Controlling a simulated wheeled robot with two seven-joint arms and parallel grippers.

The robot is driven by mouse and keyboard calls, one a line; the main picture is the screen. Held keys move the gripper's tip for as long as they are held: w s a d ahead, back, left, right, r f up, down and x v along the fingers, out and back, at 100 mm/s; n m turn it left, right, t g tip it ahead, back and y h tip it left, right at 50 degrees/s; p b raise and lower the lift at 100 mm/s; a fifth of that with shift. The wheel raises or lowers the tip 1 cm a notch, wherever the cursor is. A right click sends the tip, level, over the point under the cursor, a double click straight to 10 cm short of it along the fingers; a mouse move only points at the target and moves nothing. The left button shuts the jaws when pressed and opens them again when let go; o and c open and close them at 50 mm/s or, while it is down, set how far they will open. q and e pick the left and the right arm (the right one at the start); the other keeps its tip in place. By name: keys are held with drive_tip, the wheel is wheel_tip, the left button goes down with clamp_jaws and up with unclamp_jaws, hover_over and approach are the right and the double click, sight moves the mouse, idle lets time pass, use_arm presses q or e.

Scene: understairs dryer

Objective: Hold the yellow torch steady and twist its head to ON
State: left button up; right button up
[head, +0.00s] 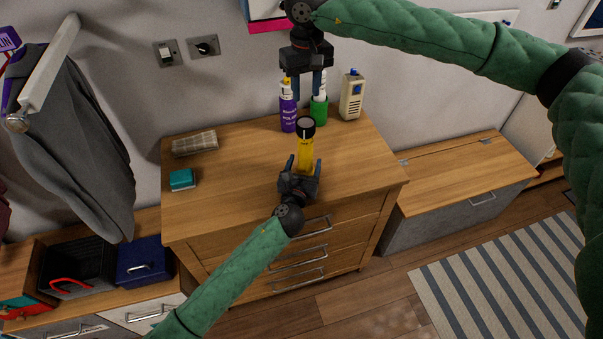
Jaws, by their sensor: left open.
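The yellow torch (305,150) stands upright on the wooden dresser top, its dark round head (306,126) uppermost. My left gripper (304,164) is at the torch's lower body from the front, with one finger on each side. Its jaws are open, and the torch's base is hidden behind it. My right gripper (307,94) points down above and behind the torch head, empty, with its two fingers apart. In the picture it overlaps the bottles at the back.
A teal block (182,180) and a woven box (195,143) lie left on the dresser (230,190). The dresser top right of the torch is clear.

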use_arm(q)
drive_tip(key=shift+w+d, duration=0.15)
drive_tip(key=shift+w, duration=0.55)
drive_tip(key=shift+c, duration=0.5)
